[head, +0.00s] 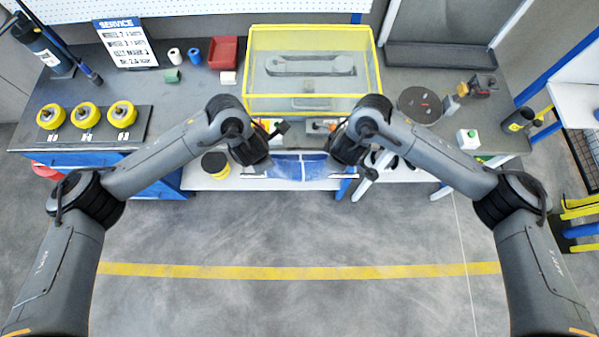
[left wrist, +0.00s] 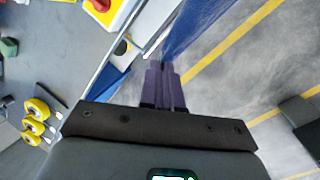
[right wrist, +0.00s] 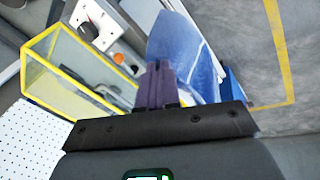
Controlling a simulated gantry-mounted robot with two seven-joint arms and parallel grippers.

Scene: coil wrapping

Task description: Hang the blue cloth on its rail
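The blue cloth (head: 298,168) hangs spread between my two grippers, in front of the bench. My left gripper (head: 262,168) is at its left end. In the left wrist view its fingers (left wrist: 163,68) are closed together at the edge of the cloth (left wrist: 200,22). My right gripper (head: 335,168) is at the other end. In the right wrist view its fingers (right wrist: 158,68) are closed together, with the cloth (right wrist: 186,55) right beyond them. A thin pale bar (head: 256,177) shows at the cloth's lower edge; I cannot tell whether the cloth touches it.
A yellow-framed clear box (head: 310,105) stands on the bench behind the grippers. Several yellow spools (head: 86,116) sit on a dark plate at left. A red bin (head: 222,53) and a dark disc (head: 419,105) are also on the bench. The floor in front (head: 300,300) is clear.

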